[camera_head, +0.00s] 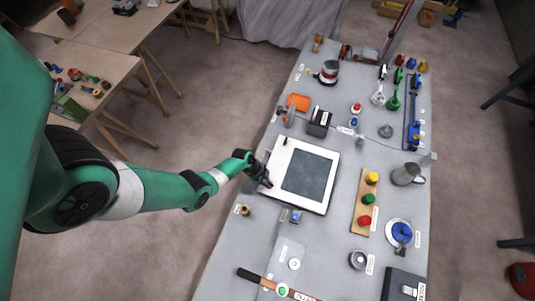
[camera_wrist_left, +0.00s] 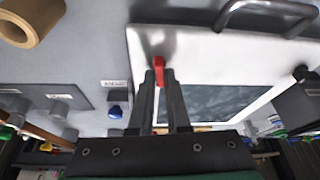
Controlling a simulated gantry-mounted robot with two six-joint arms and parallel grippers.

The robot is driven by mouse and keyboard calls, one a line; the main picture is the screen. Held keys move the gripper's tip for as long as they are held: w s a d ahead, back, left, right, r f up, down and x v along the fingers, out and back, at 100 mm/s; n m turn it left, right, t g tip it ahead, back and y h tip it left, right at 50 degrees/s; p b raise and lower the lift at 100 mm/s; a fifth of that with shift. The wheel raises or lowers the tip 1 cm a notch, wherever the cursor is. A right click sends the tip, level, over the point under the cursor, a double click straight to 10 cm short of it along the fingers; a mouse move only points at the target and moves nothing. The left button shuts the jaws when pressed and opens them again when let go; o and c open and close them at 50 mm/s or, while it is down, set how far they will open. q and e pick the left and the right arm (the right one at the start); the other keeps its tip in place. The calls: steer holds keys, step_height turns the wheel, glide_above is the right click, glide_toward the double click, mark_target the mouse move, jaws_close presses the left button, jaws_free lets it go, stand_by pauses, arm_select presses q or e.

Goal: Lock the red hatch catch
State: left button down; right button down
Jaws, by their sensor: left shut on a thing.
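The white hatch (camera_head: 327,167) with a dark window lies on the grey bench, and my left gripper (camera_head: 263,174) is at its left edge. In the left wrist view the red hatch catch (camera_wrist_left: 158,68) stands on the white frame of the hatch (camera_wrist_left: 205,55). The two black fingertips (camera_wrist_left: 161,78) of my left gripper are shut on the red catch. The fingers hide the lower part of the catch, and in the head view the gripper covers it. I cannot tell its locked position. My right gripper is in neither view.
A black box (camera_head: 318,122) stands behind the hatch. A board with yellow, green and red buttons (camera_head: 359,205) lies to its right. A brass ring (camera_head: 245,210) sits in front of the gripper.

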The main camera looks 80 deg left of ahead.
arm_select(q)
steer(key=shift+m+h, duration=0.3)
steer(key=shift+m, duration=0.5)
steer(key=c, duration=0.9)
jaws_free()
